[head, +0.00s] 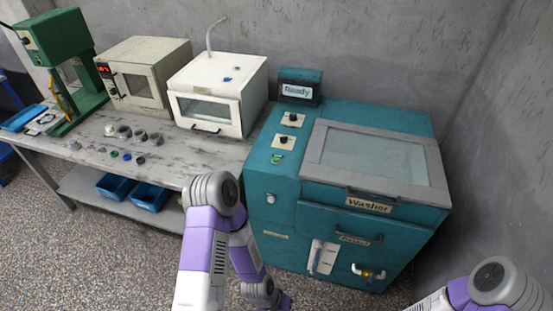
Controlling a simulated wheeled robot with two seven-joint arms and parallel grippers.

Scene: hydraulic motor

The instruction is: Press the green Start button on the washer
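The washer (256,185) is a teal machine at the right, with a glass lid (371,155) that is closed and a "Washer" label on its front. A small green button (277,159) sits on its left top panel, below two dark knobs (289,119). A display (298,90) behind the panel reads "Ready". My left arm (207,240) rises in front of the table, left of the washer, bent at its elbow. My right arm (495,285) shows at the lower right corner. Neither gripper's fingers can be seen.
A grey table (200,152) left of the washer holds a white glass-front box (222,90), a beige oven (145,75), a green press (62,60) and several small parts. Blue bins (150,196) stand on its lower shelf. A brass tap (370,273) juts from the washer's front.

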